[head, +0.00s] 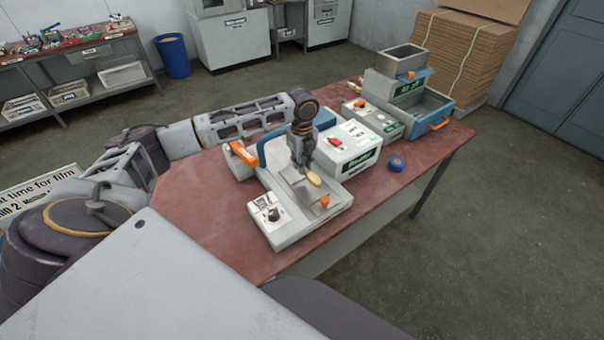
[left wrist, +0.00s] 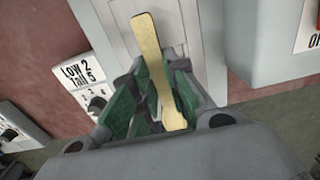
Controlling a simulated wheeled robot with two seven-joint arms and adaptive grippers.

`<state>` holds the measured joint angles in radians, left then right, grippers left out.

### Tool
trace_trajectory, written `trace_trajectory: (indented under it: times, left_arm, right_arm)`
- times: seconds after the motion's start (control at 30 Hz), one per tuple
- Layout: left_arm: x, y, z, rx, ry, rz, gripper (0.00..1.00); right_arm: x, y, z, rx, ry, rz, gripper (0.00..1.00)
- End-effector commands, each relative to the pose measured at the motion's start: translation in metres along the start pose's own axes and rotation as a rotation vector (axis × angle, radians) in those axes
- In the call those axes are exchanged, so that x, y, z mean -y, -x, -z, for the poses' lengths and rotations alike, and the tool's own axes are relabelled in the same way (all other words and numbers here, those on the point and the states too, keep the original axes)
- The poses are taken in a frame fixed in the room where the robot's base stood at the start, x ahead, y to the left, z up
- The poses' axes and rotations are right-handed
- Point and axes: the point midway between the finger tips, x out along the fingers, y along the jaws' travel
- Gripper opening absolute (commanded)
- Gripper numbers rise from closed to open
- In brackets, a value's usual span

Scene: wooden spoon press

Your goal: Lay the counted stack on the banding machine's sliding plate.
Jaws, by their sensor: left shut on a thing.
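The stack of wooden spoons (left wrist: 152,50) is pale yellow and shows in the left wrist view between green finger pads; how many spoons it holds cannot be told. My left gripper (left wrist: 156,92) is shut on it. In the head view the left gripper (head: 303,160) points down over the banding machine (head: 287,229), and the end of the stack (head: 314,179) sticks out beside the fingers. The sliding plate (head: 323,199) is the grey flat part below. Whether the stack touches it cannot be told. My right gripper is not in view.
A blue tape roll (head: 396,164) lies on the red-brown table (head: 200,223). A white-and-green unit (head: 352,150) stands close behind the plate. A hopper machine with a blue tray (head: 428,108) stands at the far end. An orange handle (head: 243,153) juts at the machine's left.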

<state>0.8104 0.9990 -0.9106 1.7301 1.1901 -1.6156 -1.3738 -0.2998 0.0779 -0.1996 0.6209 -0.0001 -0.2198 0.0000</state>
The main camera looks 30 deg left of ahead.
Motion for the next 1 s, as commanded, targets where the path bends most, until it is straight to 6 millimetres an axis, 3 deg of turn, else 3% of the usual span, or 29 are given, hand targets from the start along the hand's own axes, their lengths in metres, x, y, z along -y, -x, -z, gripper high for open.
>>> trace_trajectory:
  times: [0.43,0.93,0.97,1.0]
  left_arm:
    - [-0.001,-0.045,0.000,0.000,-0.001,-0.002,0.00]
    - [-0.001,-0.051,0.000,0.000,0.000,-0.001,0.00]
    - [-0.001,-0.051,0.000,0.000,0.000,-0.001,0.17]
    - [0.000,-0.051,0.000,0.000,0.000,-0.001,0.22]
  right_arm:
    - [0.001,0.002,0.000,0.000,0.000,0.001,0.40]
    - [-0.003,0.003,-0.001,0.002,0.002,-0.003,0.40]
    - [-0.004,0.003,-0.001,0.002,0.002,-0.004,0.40]
    - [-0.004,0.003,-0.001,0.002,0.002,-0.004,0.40]
